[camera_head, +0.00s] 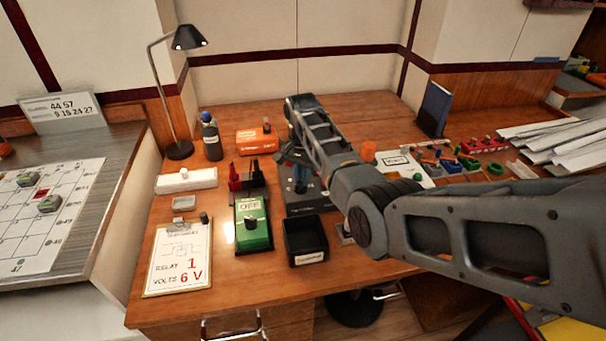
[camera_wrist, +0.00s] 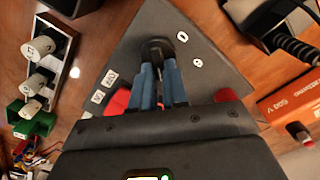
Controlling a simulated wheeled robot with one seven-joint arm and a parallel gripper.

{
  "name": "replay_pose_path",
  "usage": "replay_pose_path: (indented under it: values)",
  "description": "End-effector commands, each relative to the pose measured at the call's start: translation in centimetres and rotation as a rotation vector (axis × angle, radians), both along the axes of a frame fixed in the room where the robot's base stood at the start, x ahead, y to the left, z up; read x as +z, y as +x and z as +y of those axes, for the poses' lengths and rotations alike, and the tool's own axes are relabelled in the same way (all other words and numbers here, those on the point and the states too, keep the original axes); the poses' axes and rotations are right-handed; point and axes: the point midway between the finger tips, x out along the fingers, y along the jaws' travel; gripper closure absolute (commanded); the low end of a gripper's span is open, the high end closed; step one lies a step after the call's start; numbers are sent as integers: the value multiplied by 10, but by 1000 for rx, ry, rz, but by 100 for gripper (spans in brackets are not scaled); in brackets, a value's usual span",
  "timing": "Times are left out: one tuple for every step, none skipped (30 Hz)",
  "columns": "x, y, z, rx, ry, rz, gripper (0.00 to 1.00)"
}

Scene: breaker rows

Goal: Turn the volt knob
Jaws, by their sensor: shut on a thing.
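The volt knob (camera_wrist: 157,47) is a dark round knob on a dark grey panel (camera_wrist: 215,70) with small white labels around it. My gripper (camera_wrist: 158,68), with blue fingers, is shut on this knob from above in the wrist view. Red parts show on either side behind the fingers. In the head view my gripper (camera_head: 297,172) reaches down over the dark supply unit (camera_head: 308,207), and my arm covers much of it. A white card (camera_head: 178,262) reads RELAY 1, VOLTS 6 V.
An orange box (camera_head: 257,140) and a dark bottle (camera_head: 211,137) are behind. Small parts and a white board (camera_head: 405,163) lie to the right.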

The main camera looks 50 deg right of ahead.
Motion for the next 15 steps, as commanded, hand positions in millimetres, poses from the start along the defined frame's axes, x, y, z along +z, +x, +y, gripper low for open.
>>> replay_pose_path:
  values:
    - [1, 0, 0, 41, 0, 0, 100]
    - [1, 1, 0, 70, 0, 0, 100]
    - [1, 1, 0, 108, 1, 1, 100]
    - [1, 2, 0, 137, 1, 1, 100]
    - [1, 2, 0, 165, 1, 1, 100]
    - [1, 2, 1, 203, 1, 0, 100]
    - [1, 3, 1, 232, 1, 0, 100]
    - [1, 3, 1, 261, 0, 0, 100]
    - [1, 3, 1, 298, 0, 0, 100]
    - [1, 4, 1, 327, 0, 0, 100]
    - [1, 4, 1, 356, 0, 0, 100]
    - [1, 4, 2, 393, -1, -1, 100]
    - [0, 5, 2, 422, 0, -1, 100]
    - [0, 5, 2, 451, 0, -1, 100]
    - [0, 5, 2, 488, 0, -1, 100]
